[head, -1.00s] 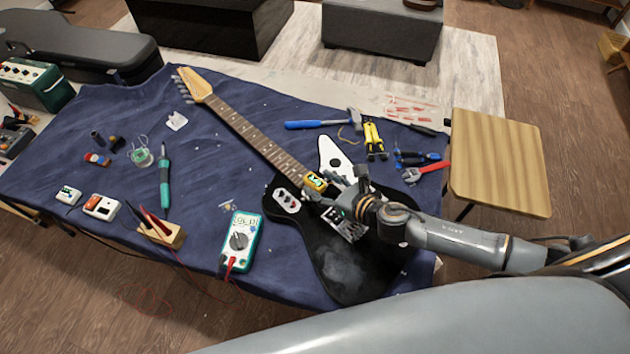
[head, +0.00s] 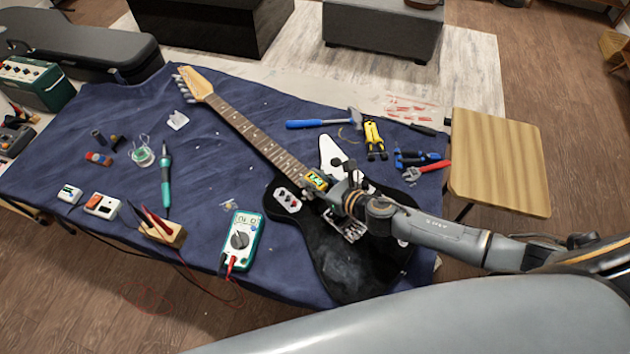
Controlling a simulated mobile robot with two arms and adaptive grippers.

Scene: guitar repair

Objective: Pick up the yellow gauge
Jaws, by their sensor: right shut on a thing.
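The small yellow gauge (head: 315,180) with a dark green face is over the black guitar (head: 350,265), near where the neck meets the body. My right gripper (head: 322,184) reaches in from the right and is shut on the yellow gauge. The fingertips are small and partly hidden behind the gauge and wrist. I cannot tell how far the gauge is above the guitar. My left gripper is not in view.
The guitar lies on a blue cloth (head: 215,160) covering the table. A multimeter (head: 240,240) lies left of the guitar body. A wooden stool (head: 500,160) stands at right.

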